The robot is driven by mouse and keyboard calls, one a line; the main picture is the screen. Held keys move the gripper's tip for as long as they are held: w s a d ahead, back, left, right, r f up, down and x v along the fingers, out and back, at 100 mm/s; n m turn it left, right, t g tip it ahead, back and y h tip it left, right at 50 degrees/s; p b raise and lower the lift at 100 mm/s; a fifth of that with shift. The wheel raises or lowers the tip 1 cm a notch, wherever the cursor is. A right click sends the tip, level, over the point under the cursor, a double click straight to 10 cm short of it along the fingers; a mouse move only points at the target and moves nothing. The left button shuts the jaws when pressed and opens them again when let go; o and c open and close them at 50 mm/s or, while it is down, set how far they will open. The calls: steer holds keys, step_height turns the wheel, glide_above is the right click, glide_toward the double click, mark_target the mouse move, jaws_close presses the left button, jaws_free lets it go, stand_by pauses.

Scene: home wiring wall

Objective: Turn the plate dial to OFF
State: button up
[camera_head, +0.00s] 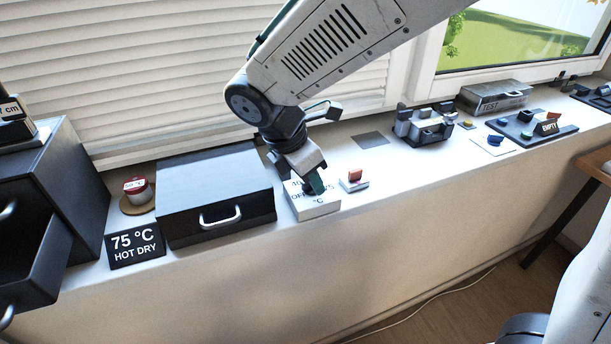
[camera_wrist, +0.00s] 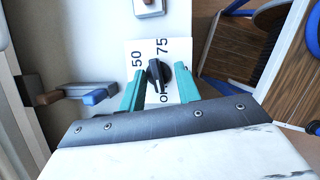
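The plate dial is a white block (camera_head: 318,209) on the sill, partly hidden under my gripper in the head view. In the wrist view its white face (camera_wrist: 133,50) carries 50, 75 and a partly hidden OFF mark. A black knob (camera_wrist: 158,75) sits at its middle. I cannot tell for sure which mark the knob points to. My gripper (camera_wrist: 160,72) is open, with one teal finger on each side of the knob and gaps between. In the head view my gripper (camera_head: 312,180) points down over the block.
A red switch on a white base (camera_head: 353,181) stands just right of the block. A black box with a handle (camera_head: 213,190) is close on the left. A sign (camera_head: 135,246) reads 75 °C HOT DRY. A drawer cabinet (camera_head: 62,170) stands far left.

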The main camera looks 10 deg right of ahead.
steer(key=shift+r, duration=0.15)
steer(key=v, duration=0.7)
steer(key=shift+a+r, duration=0.2)
steer(key=shift+s, duration=0.1)
steer(key=s+m, duration=0.1)
steer(key=s+d+f+m, duration=0.1)
steer(key=m, duration=0.1)
steer(key=s+m+g, duration=0.1)
steer(key=shift+d+f+m, duration=0.25)
steer(key=shift+d+m, duration=0.15)
steer(key=s+d+r+m+y, duration=0.1)
steer(key=s+d+m+y, duration=0.1)
steer(key=s+d+m, duration=0.5)
steer(key=s+d+r+m+y, duration=0.1)
steer(key=s+d+m+y, duration=0.1)
steer(key=s+d+m, duration=0.6)
steer(key=d+m, duration=0.3)
steer(key=d, duration=0.4)
steer(key=shift+t, duration=0.3)
